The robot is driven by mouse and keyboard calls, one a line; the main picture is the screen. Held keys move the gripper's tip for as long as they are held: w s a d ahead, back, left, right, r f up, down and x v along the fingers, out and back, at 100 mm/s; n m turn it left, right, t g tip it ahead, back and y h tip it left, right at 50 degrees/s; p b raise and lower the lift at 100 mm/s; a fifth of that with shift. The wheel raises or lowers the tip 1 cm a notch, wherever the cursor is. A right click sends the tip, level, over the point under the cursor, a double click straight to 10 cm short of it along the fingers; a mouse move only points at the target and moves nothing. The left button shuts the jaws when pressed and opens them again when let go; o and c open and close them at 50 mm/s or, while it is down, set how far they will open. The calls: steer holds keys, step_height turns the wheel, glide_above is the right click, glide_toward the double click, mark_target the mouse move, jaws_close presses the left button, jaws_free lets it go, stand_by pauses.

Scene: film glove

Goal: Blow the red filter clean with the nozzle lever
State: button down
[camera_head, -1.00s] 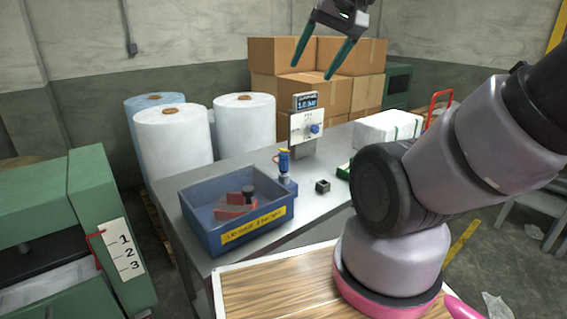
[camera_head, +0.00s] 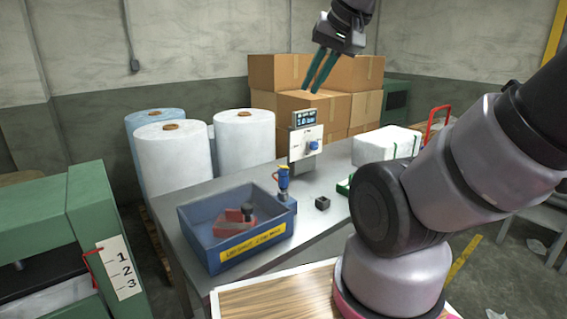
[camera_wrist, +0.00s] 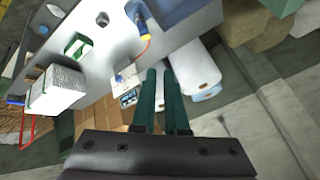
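The red filter (camera_head: 230,226) lies inside the blue tray (camera_head: 193,240) with a yellow label on the table; a dark knob-like part sits at it. The blue nozzle (camera_head: 283,183) with a yellow top stands at the tray's back right corner; it also shows in the wrist view (camera_wrist: 142,28). Its lever is too small to make out clearly. My gripper (camera_head: 311,91) is high above the table's far end, in front of the boxes, well away from tray and nozzle. Its green fingers are close together with a narrow gap and hold nothing; the gap also shows in the wrist view (camera_wrist: 160,72).
A panel (camera_head: 306,140) with a pressure display and blue knob stands behind the nozzle. A small black block (camera_head: 322,203) lies right of the nozzle. A white strapped pack (camera_head: 387,144) is farther right. White rolls (camera_head: 245,140) and cardboard boxes (camera_head: 362,72) stand behind the table.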

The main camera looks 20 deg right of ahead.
steer(key=w+d+f+n+g, duration=0.15)
steer(key=w+n+g, duration=0.25)
steer(key=w, duration=0.5)
steer(key=n+g+y, duration=0.2)
steer(key=n+g, duration=0.2)
glide_above(280, 166)
steer(key=w+d, duration=0.2)
steer(key=d, duration=0.4)
step_height(280, 166, down, 8)
steer(key=shift+w+a+f, duration=0.15)
steer(key=shift+w+f, duration=0.05)
steer(key=x, duration=1.3)
steer(key=shift+s+f, duration=0.15)
steer(key=shift+f, duration=0.35)
